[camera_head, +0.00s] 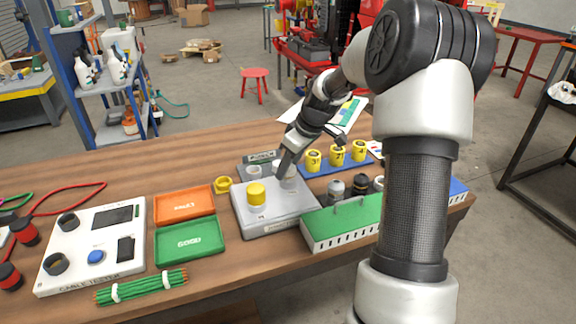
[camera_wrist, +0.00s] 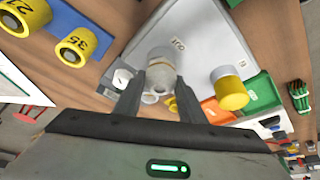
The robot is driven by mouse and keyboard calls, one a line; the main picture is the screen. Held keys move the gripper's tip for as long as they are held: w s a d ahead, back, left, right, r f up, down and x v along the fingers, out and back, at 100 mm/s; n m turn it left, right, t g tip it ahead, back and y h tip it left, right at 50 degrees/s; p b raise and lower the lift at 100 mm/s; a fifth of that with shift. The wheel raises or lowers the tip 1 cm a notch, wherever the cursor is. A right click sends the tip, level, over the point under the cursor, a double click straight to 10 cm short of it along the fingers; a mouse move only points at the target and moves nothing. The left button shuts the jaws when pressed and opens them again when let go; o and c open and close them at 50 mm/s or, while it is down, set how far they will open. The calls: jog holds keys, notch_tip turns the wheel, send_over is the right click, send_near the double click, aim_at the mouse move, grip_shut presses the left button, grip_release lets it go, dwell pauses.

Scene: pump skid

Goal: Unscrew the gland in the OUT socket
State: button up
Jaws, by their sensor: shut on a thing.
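The grey box (camera_head: 275,216) stands on the wooden bench, and its bare top fills the upper middle of the wrist view (camera_wrist: 205,45). A pale grey-white gland (camera_wrist: 160,72) stands at the socket marked OUT on the box. My gripper (camera_wrist: 158,98) has one finger on each side of this gland and is shut on it. In the head view my gripper (camera_head: 287,168) comes down from above right and partly covers the gland. The wrist view does not show whether the gland's thread is engaged. A yellow capped fitting (camera_head: 256,194) stands on the same box, apart from my gripper.
A blue rack of numbered yellow pieces (camera_head: 337,154) stands behind right. A green-topped box (camera_head: 340,222) and dark-and-grey fittings (camera_head: 337,190) are close on the right. Orange (camera_head: 184,204) and green (camera_head: 190,240) trays lie left. A yellow ring (camera_head: 222,185) lies beside the grey box.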

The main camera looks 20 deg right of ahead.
jog(key=o, duration=1.1)
